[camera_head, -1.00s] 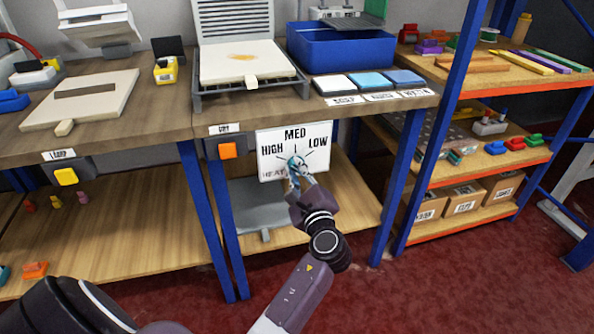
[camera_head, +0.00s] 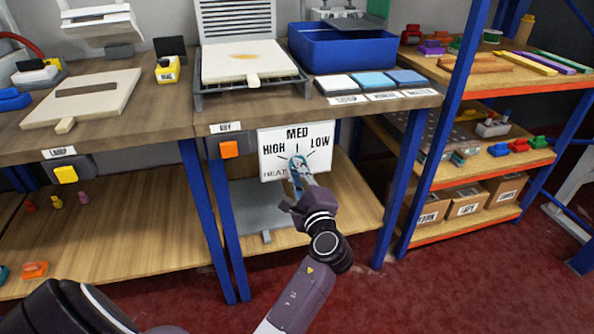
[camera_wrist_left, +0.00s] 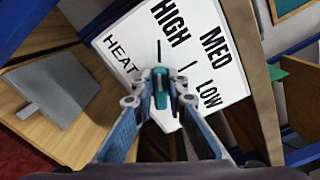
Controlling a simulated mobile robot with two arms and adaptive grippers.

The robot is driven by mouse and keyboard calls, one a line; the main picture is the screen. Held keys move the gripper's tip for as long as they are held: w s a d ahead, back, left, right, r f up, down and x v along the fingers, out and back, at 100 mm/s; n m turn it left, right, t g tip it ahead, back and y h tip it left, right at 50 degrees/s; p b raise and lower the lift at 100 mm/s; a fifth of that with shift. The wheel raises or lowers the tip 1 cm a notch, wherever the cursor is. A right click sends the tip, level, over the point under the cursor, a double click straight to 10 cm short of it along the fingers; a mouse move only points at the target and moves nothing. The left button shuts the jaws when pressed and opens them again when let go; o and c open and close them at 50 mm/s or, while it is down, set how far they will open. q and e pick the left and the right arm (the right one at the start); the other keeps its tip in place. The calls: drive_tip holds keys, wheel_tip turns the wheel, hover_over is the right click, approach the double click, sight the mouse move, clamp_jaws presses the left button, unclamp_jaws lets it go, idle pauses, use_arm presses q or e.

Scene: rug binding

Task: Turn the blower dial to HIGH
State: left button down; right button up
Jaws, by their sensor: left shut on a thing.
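The white dial panel (camera_head: 318,140), marked HIGH, MED and LOW, is mounted below the front edge of the bench. The wrist view shows the panel (camera_wrist_left: 215,75) tilted, with the word HEAT at its left. My left gripper (camera_head: 300,164) reaches up to the dial from below. In the wrist view its fingertips (camera_wrist_left: 160,82) are shut on the teal dial (camera_wrist_left: 161,92). The dial's bar appears roughly in line with the tick by HIGH, but the fingers partly cover it, so its exact pointing is unclear. My right gripper is out of view.
An orange button (camera_head: 229,149) sits left of the panel. Blue bench legs (camera_head: 220,225) stand on both sides, and a lower shelf (camera_head: 345,210) lies behind the arm. A blue bin (camera_head: 340,50) and colored pads (camera_head: 372,80) are on the bench above.

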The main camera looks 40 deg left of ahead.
use_arm(q)
drive_tip(key=c, duration=1.9)
unclamp_jaws()
drive_tip(key=shift+c, duration=0.2)
drive_tip(key=v, duration=0.7)
drive_tip(key=shift+s+d, duration=0.15)
drive_tip(key=shift+d, duration=0.1)
